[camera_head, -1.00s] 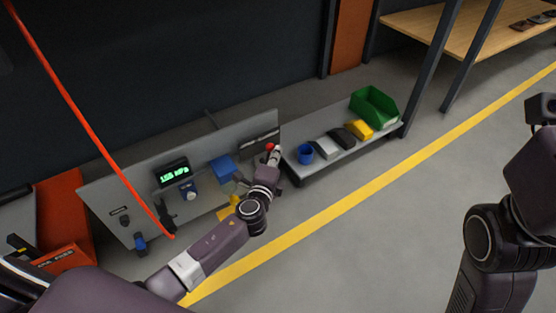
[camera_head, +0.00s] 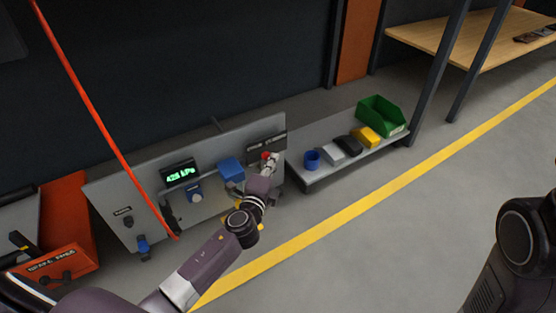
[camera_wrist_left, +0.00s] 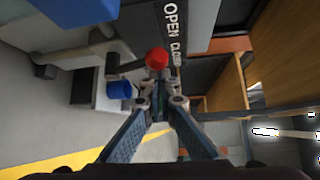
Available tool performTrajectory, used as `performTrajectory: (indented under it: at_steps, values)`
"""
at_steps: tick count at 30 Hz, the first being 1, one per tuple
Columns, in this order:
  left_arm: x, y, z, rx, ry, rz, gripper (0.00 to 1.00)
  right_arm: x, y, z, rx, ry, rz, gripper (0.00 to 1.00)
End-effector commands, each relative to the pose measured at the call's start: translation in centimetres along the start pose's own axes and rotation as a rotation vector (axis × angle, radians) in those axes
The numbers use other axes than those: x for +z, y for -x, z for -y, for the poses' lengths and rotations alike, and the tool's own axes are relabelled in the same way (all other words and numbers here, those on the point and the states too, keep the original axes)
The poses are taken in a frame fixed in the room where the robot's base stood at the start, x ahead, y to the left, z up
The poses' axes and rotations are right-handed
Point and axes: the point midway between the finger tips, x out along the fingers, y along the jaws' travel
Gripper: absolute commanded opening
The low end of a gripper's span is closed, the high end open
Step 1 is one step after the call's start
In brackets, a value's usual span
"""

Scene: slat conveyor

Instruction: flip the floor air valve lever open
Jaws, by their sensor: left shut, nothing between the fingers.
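The valve lever's red knob (camera_head: 266,155) shows at the right end of the grey panel (camera_head: 108,203), just below a dark label plate (camera_head: 265,145). In the left wrist view the red knob (camera_wrist_left: 157,58) stands just past my fingertips, near printed OPEN and CLOSED words (camera_wrist_left: 171,25). My left gripper (camera_head: 269,166) is at the knob in the head view; its fingers (camera_wrist_left: 160,98) are shut and empty. I cannot tell whether they touch the knob. The lever shaft is mostly hidden, so its setting is unclear. My right gripper is outside the view.
The panel carries a green display (camera_head: 180,175) that looks like 425 kPa and a blue box (camera_head: 231,169). A low shelf (camera_head: 316,180) to the right holds a blue cup (camera_head: 311,159) and a green bin (camera_head: 381,115). The floor in front is open.

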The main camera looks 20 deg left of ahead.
Motion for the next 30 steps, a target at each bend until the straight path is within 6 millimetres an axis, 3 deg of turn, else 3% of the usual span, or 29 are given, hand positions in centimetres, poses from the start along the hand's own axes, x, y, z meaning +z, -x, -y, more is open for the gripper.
performTrajectory:
  at_steps: [12, 30]
  values:
    - [1.5, 1.4, -1.2, 0.0, -0.001, 0.004, 0.0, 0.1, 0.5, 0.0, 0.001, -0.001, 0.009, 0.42]
    - [2.0, 1.9, -1.8, 0.002, -0.001, 0.006, 0.0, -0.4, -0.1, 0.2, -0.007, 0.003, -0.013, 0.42]
